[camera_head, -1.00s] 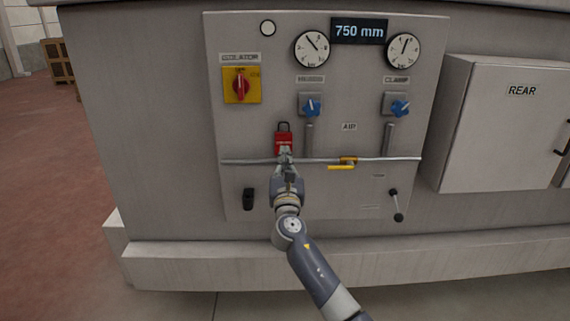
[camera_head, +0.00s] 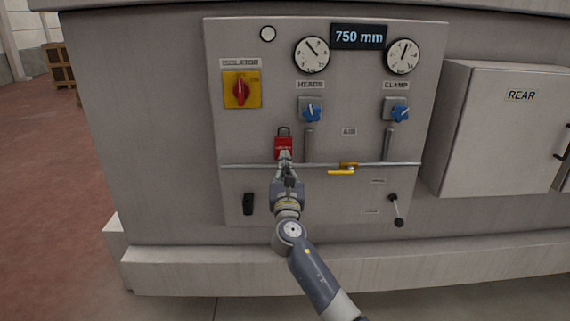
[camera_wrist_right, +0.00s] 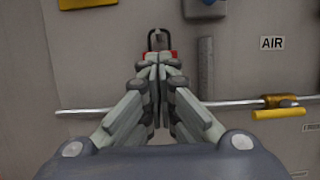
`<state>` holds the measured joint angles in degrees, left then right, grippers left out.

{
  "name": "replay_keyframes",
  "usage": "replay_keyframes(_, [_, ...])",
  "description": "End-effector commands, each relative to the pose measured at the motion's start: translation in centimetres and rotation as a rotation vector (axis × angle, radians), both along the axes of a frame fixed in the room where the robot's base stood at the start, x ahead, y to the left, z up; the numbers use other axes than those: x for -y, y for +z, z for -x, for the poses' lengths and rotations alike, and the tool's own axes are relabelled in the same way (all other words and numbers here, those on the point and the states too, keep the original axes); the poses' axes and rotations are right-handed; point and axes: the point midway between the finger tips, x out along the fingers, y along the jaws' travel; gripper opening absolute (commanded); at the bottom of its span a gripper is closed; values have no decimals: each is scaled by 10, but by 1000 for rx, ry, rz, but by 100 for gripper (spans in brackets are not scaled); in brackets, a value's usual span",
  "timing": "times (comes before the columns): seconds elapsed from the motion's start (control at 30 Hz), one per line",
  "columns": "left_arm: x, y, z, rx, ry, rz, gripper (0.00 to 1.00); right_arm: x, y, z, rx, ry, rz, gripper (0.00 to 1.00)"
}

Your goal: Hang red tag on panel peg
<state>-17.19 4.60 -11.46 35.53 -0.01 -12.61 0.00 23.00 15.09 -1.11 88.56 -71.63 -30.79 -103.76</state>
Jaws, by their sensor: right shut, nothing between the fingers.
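The red tag (camera_head: 283,147) with a dark loop hangs upright against the grey panel (camera_head: 350,205), below the isolator switch. In the right wrist view, red edges of the tag (camera_wrist_right: 173,55) show behind my fingertips. Its dark loop stands above them, with a small grey peg (camera_wrist_right: 160,42) seen inside it. My right gripper (camera_head: 285,157) is shut and empty, with its tips right in front of the tag's lower part. I cannot tell whether they touch it. My fingers hide most of the tag in the wrist view. My left gripper is out of view.
A horizontal pipe (camera_head: 240,165) with a yellow valve handle (camera_head: 341,172) crosses the panel at my fingers' height. The isolator switch (camera_head: 241,90) and blue knobs (camera_head: 312,112) sit above. A black handle (camera_head: 248,204) is at lower left. A cabinet marked REAR (camera_head: 500,130) juts out at right.

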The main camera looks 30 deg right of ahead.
Motion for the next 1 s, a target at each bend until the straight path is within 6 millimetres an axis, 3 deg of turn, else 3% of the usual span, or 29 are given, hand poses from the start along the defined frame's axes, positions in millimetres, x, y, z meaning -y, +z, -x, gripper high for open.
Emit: replay_keyframes(1.0, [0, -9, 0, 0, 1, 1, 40, 10, -1, -17, -1, 1, 1, 0])
